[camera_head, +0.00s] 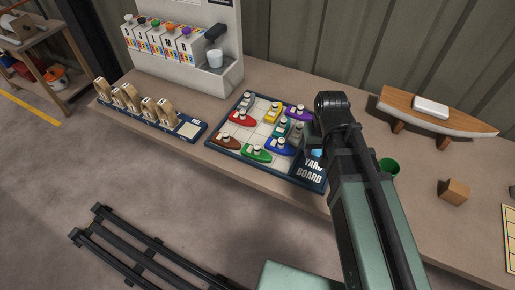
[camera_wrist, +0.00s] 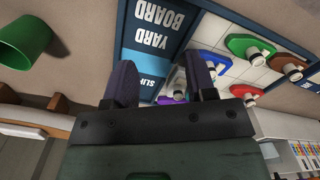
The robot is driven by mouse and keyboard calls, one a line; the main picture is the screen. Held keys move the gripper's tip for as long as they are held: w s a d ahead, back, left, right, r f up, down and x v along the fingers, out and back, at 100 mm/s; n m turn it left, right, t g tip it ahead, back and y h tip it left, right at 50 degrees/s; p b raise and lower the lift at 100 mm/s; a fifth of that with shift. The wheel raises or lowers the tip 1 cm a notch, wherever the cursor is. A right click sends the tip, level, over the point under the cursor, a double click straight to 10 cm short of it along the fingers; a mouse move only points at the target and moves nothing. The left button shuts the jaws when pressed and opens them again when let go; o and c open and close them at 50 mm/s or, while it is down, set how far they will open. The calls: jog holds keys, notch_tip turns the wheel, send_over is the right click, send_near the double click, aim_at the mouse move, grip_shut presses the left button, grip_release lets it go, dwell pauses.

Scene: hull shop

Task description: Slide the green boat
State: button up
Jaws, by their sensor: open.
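The green boat (camera_head: 257,154) sits on the yard board (camera_head: 222,153), a framed grid tray, near its front edge between the brown boat (camera_head: 228,141) and the blue boat (camera_head: 281,147). It also shows in the wrist view (camera_wrist: 248,45), at upper right. My gripper (camera_wrist: 160,75) is open, its two dark fingers over the board's labelled end. The right finger appears close to the blue boat in the picture; contact cannot be told. The green boat lies apart, to the right of the fingers. In the head view my arm hides the gripper and part of the board's right end.
Red (camera_head: 237,118), yellow (camera_head: 271,112), purple (camera_head: 297,112) and teal boats crowd the grid, with few bare squares. A green cup (camera_head: 388,167), a wooden block (camera_head: 455,192) and a model hull (camera_head: 435,112) stand right. A wooden-figure rack (camera_head: 150,108) stands left.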

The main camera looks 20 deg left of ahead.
aim_at(257, 146)
jog(key=w+a+n, duration=0.1)
jog(key=a, duration=0.5)
jog(key=w+a+n, duration=0.1)
jog(key=a, duration=0.6)
jog(key=a+n, duration=0.1)
jog(key=a, duration=0.6)
jog(key=shift+w, duration=0.4)
jog(key=shift+w+d, duration=0.2)
jog(key=shift+s+d+f, duration=0.1)
jog(key=shift+d, duration=0.1)
notch_tip(257, 146, down, 11)
jog(key=b, duration=1.1)
jog(key=shift+r, duration=0.2)
jog(key=shift+c, duration=0.5)
grip_shut()
